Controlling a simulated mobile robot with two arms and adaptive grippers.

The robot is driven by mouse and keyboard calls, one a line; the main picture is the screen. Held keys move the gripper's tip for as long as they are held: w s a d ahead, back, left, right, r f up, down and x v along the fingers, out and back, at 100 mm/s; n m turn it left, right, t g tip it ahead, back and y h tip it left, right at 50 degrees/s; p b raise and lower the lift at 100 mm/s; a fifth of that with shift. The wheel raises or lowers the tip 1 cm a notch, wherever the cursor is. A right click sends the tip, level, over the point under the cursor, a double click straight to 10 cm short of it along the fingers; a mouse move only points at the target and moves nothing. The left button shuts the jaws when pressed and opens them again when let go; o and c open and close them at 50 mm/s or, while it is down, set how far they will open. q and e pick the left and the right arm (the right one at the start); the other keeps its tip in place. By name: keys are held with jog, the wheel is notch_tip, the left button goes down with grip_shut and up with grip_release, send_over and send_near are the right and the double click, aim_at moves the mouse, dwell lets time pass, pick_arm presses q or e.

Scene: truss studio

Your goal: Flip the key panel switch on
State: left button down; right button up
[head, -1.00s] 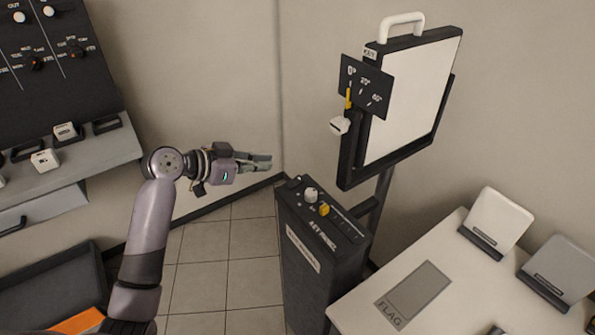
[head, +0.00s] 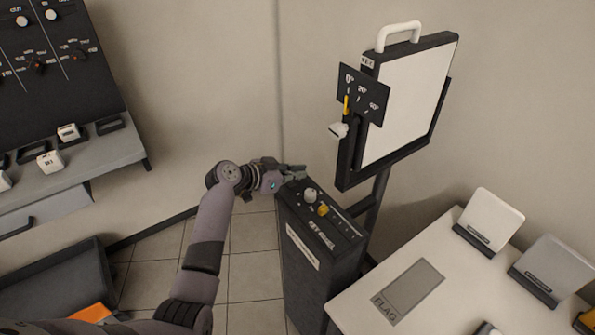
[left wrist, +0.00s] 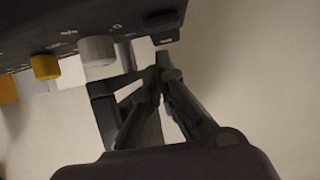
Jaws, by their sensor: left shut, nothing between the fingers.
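The key panel (head: 405,105) is a large white light panel in a black frame, on a stand at upper right. Below it stands a black control box (head: 312,270) with a white knob (head: 310,195) and a yellow knob (head: 323,209) on top. My left gripper (head: 298,172) is shut and empty at the box's far left top corner. In the left wrist view its fingertips (left wrist: 166,72) are together, close to a dark raised block (left wrist: 162,27) on the box, possibly the switch. Its setting and any contact cannot be told. My right gripper is not in view.
A white table (head: 450,285) with a flag outline and upright plates stands right of the box. An angle plate (head: 363,95) with a yellow pointer is on the panel's side. A dark console (head: 60,75) is at left. Tiled floor is clear between.

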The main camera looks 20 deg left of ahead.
pick_arm(q)
jog(key=shift+w+f, duration=0.1)
jog(key=shift+f, duration=0.05)
jog(key=shift+w+d+g+y+p, duration=0.3)
jog(key=shift+g+y+p, duration=0.15)
jog(key=shift+p, duration=0.45)
jog(key=shift+f+b, duration=0.3)
jog(key=shift+f, duration=0.1)
jog(key=shift+s, duration=0.1)
jog(key=shift+s+a+r, duration=0.1)
jog(key=shift+a, duration=0.05)
jog(key=shift+s+a, duration=0.35)
jog(key=shift+s, duration=0.15)
jog(key=shift+p, duration=0.3)
